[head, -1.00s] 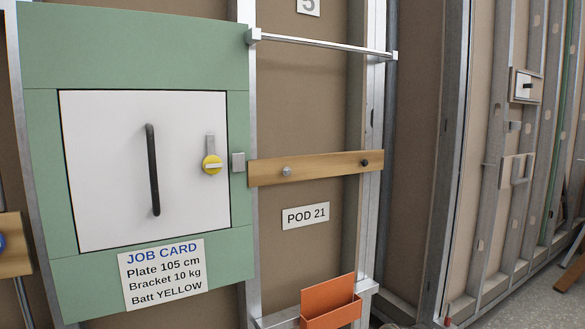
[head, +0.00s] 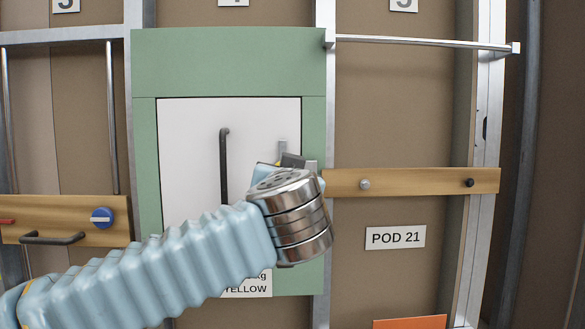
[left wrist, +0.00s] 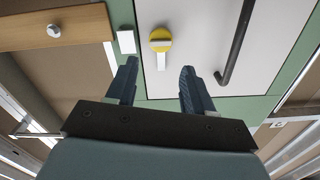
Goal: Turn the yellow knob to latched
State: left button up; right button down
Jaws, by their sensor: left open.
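The yellow knob (left wrist: 161,35) is a round disc with a white bar across it, on the white door panel (left wrist: 205,62). In the head view my left wrist hides most or all of the knob. My left gripper (left wrist: 158,68) is open and empty, its two dark fingers spread and pointing toward the panel. The knob lies ahead of the gap between the fingertips, and I see no contact. My right gripper is not in view.
A black bar handle (head: 224,165) stands on the door, left of my left wrist. A small grey block (left wrist: 126,42) sits beside the door. A wooden rail (head: 415,181) with two pegs runs right. Another board holds a blue knob (head: 102,217). A metal bar (head: 430,42) crosses above.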

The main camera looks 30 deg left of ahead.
pick_arm(q)
jog(key=p+x, duration=0.2)
jog(key=x, duration=0.7)
jog(key=shift+c, duration=0.3)
jog(key=shift+f, duration=0.1)
jog(key=c, duration=0.7)
